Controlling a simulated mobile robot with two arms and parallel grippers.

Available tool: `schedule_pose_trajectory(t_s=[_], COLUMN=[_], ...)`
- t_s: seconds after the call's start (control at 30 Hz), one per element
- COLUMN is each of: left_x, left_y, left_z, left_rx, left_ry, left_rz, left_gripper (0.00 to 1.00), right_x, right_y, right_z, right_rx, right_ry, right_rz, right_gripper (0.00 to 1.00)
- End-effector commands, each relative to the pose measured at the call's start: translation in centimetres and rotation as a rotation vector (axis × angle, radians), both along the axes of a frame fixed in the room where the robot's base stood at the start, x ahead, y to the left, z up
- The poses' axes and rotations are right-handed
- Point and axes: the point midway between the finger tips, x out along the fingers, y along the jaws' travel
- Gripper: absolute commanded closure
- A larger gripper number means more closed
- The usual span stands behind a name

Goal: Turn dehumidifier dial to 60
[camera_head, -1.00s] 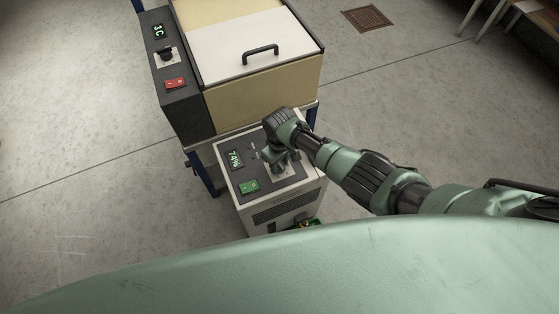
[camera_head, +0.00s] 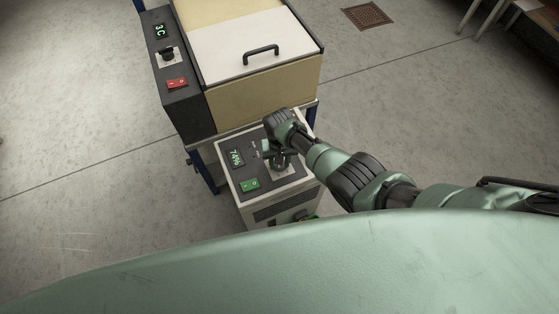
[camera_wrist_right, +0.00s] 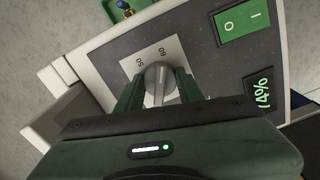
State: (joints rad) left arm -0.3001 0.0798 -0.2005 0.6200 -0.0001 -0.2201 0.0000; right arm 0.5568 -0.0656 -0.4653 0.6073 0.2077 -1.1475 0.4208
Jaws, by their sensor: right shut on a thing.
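The dehumidifier (camera_head: 262,203) is a pale box with a dark top panel. Its display (camera_head: 235,157) reads 74%, and it also shows in the right wrist view (camera_wrist_right: 261,92). My right gripper (camera_head: 279,163) reaches down onto the panel and hides most of the dial in the head view. In the right wrist view, the grey dial (camera_wrist_right: 158,77) sits between the fingers of my right gripper (camera_wrist_right: 157,84), which is shut on it. The labels 50 and 60 show beside the dial on a pale plate (camera_wrist_right: 152,57). My left gripper is not in view.
A green rocker switch (camera_head: 249,185) is on the dehumidifier panel. A larger cabinet with a white handled lid (camera_head: 240,45), a red switch (camera_head: 177,83) and a knob stands behind it. A floor drain (camera_head: 367,16) lies at the back right. The floor at left is clear.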

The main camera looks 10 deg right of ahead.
Motion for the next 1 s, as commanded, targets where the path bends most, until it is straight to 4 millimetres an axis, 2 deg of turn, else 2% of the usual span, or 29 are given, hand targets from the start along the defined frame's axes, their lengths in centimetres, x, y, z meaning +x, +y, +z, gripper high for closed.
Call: schedule_pose_trajectory(t_s=[0.43,0.47,0.53,0.87,1.0], left_x=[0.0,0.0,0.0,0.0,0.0], left_y=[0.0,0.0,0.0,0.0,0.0], left_z=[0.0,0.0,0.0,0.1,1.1], left_rx=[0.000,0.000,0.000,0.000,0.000], left_ry=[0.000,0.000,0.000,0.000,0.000], left_rz=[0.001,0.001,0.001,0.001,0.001], left_gripper=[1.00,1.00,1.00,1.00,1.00], right_x=[0.2,0.2,0.2,0.1,0.2], right_y=[0.0,0.0,0.0,0.0,0.0], right_z=[0.1,0.1,0.1,0.2,1.9], right_rx=[0.001,0.001,0.001,0.001,0.002], right_ry=[-0.005,-0.005,-0.005,-0.002,-0.005], right_rz=[-0.012,-0.012,-0.011,-0.010,-0.010], right_gripper=[1.00,0.60,0.41,0.41,0.41])
